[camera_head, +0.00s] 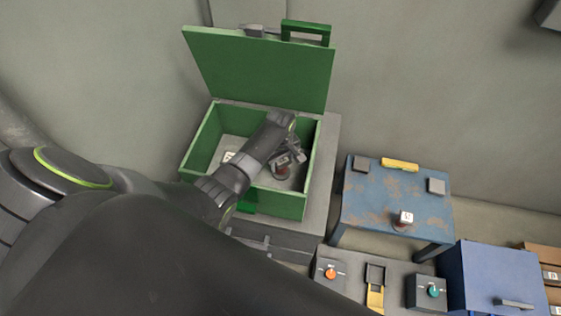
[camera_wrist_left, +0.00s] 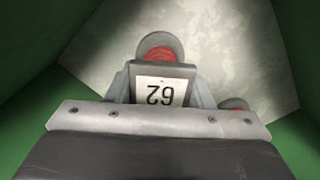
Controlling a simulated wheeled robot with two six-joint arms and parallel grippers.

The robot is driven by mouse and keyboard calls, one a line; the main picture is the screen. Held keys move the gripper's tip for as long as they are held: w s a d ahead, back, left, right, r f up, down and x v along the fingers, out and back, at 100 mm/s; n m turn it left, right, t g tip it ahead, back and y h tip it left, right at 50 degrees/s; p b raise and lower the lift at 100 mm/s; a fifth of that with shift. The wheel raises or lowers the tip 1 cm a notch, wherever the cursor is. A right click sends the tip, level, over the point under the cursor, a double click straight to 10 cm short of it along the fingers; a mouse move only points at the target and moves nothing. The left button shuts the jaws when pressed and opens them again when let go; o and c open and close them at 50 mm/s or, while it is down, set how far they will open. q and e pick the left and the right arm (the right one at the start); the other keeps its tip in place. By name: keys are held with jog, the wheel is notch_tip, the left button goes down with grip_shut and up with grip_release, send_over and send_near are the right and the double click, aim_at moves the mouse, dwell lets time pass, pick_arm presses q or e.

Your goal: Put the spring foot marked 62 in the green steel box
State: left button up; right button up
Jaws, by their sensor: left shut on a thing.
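The green steel box (camera_head: 275,201) stands open in the head view, its lid raised at the back. My left gripper (camera_head: 287,157) reaches down inside the box toward its right side. It is shut on the spring foot marked 62 (camera_wrist_left: 160,92), whose label reads upside down in the left wrist view. A dark disc and red coil show at its far end; in the head view its red part (camera_head: 281,171) is low in the box. I cannot tell whether it touches the floor. My right gripper is not in view.
A white-labelled thing (camera_head: 229,156) lies inside the box at the left. A blue worn table (camera_head: 370,205) at the right carries another labelled foot (camera_head: 404,219). A control panel (camera_head: 350,290) and blue cabinet (camera_head: 500,270) stand in front.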

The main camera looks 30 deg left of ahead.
pick_arm(q)
jog(key=o, duration=1.2)
jog(key=shift+f, duration=0.1)
notch_tip(320, 180, up, 12)
jog(key=shift+r+p, duration=0.15)
jog(key=shift+p, duration=1.05)
jog(key=shift+r, duration=0.1)
